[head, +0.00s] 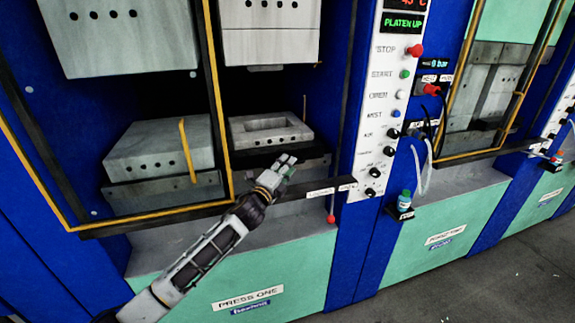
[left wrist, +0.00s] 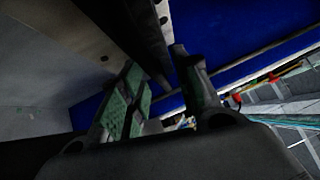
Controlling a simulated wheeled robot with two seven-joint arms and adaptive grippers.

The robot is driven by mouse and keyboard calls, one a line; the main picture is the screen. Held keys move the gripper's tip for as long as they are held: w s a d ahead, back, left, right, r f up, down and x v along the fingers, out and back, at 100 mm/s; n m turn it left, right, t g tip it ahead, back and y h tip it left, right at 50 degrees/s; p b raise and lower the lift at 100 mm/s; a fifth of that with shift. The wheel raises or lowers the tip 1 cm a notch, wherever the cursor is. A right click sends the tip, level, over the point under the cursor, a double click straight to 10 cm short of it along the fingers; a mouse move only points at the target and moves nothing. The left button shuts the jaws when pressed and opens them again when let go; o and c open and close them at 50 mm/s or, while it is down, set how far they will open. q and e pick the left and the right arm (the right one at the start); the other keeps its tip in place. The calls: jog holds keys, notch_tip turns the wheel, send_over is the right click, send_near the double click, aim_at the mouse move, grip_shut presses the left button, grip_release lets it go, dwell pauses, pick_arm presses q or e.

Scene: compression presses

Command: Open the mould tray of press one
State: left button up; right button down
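Press one, labelled on its green front panel (head: 250,294), fills the left and middle of the head view. Its grey mould tray (head: 285,125), a block with a rectangular recess, sits low in the right-hand opening. My left gripper (head: 286,163) is in front of and just below this mould, at the dark ledge. In the left wrist view the left gripper (left wrist: 155,90) shows two fingers spread apart with green pads and nothing between them. A grey surface and a dark bar lie close beyond the fingers. Whether a finger touches the ledge cannot be told. My right gripper is not in view.
A white control panel (head: 385,100) with buttons stands right of the opening; its display reads PLATEN UP. A yellow-edged guard frame (head: 220,100) stands left of my gripper. A red-knobbed lever (head: 331,218) hangs right of it. Floor (head: 480,270) is free at lower right.

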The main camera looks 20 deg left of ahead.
pick_arm(q)
jog(key=shift+w+d+r, duration=0.1)
jog(key=shift+w, duration=0.4)
jog(key=shift+c, duration=0.4)
grip_shut()
